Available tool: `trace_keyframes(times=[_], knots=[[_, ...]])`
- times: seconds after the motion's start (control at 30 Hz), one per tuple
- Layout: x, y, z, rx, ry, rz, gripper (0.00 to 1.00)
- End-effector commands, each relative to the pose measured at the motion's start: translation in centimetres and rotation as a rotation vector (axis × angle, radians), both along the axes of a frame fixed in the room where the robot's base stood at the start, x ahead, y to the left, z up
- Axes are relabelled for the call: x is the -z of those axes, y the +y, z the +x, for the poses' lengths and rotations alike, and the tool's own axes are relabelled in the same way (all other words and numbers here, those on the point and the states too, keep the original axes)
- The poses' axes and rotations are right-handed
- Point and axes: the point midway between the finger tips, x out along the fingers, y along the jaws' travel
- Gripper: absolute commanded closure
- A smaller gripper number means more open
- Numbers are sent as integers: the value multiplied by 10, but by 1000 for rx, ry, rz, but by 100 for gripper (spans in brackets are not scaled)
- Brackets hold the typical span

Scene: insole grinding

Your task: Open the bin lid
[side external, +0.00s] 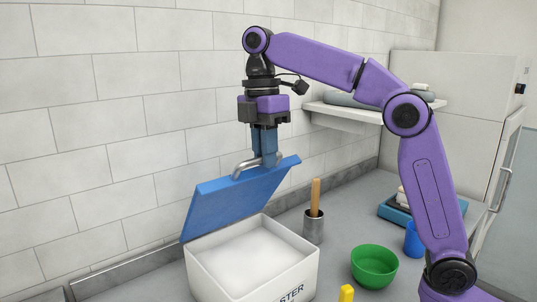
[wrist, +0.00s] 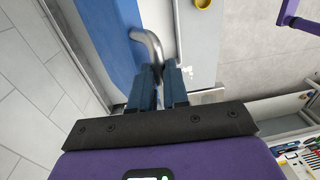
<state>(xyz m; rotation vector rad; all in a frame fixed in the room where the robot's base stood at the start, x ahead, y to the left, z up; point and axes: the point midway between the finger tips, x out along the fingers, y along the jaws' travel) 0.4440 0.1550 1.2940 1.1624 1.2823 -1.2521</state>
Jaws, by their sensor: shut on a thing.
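The white bin (side external: 285,268) stands on the counter with dark lettering on its front, partly cut off by the frame, and a pale inside. Its blue lid (side external: 230,205) is tilted up along the left edge, leaving the bin open; the lid also shows in the wrist view (wrist: 105,40). A curved metal handle (side external: 243,167) sits on the lid's upper face near its raised edge. My gripper (side external: 265,158) points down at the handle and is shut on it. In the wrist view the fingers (wrist: 160,72) meet at the handle (wrist: 148,42).
A metal cup (side external: 313,228) with a wooden-handled tool stands right of the bin. A green bowl (side external: 374,266), a yellow object (side external: 346,293) and a blue cup (side external: 413,240) are further right. A tiled wall (side external: 90,130) rises behind; a shelf (side external: 345,112) hangs at the back.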

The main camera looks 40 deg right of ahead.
Motion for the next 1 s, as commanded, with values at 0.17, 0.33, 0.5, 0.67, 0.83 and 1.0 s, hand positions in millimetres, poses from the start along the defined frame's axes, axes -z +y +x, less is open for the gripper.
trace_keyframes(times=[0.17,0.33,0.5,0.67,0.83,1.0], knots=[[7,-4,7,11,1,-12,100],[7,-4,7,12,1,-12,100],[6,-3,6,11,1,-11,60],[6,-2,6,7,0,-9,60],[5,0,5,4,0,-6,60],[5,1,3,1,0,-4,60]])
